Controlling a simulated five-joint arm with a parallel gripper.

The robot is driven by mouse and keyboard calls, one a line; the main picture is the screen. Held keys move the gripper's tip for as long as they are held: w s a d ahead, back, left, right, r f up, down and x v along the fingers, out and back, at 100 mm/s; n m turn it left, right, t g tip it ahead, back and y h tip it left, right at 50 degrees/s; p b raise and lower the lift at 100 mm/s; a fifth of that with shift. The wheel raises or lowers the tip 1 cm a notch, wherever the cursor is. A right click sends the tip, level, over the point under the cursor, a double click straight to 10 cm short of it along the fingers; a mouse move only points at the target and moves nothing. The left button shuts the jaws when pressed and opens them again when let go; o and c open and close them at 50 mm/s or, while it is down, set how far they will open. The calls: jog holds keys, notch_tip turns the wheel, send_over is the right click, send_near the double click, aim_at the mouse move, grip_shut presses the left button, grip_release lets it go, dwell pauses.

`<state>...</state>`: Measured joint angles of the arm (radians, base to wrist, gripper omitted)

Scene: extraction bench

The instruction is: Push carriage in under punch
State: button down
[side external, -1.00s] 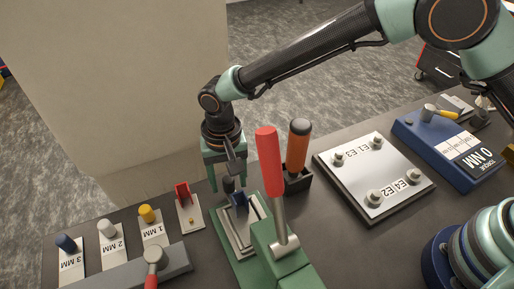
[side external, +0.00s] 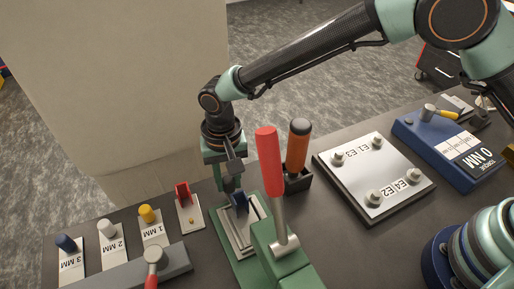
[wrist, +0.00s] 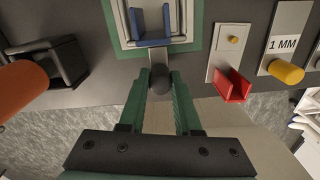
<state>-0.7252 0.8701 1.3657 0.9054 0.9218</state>
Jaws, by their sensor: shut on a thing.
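The carriage (wrist: 187,39) is a grey slide with a blue U-shaped cradle (wrist: 150,25) and a round black knob (wrist: 160,84) at its near end in the wrist view. In the side view the blue cradle (side external: 239,201) sits in the rails of the green press (side external: 280,262), on the side towards my gripper. My gripper (side external: 228,186) points down and is shut on the black knob, with a finger on each side of it in the wrist view (wrist: 161,82). The press has a raised red lever (side external: 268,160). The punch itself cannot be made out.
An orange-handled tool (side external: 298,145) stands in a black holder (side external: 300,182) close beside the press. A red bracket on a small plate (side external: 190,216) and labelled gauge pieces (side external: 152,231) are on the left. A metal plate (side external: 372,195) with posts lies right.

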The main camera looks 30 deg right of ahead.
aim_at(241, 200)
jog(key=shift+s, duration=0.1)
dwell(0.7)
jog(key=shift+s, duration=3.45)
jog(key=c, duration=0.6)
grip_release()
jog(key=shift+w+r, duration=0.1)
jog(key=shift+r, duration=0.1)
notch_tip(241, 200, up, 7)
jog(key=shift+r, duration=0.1)
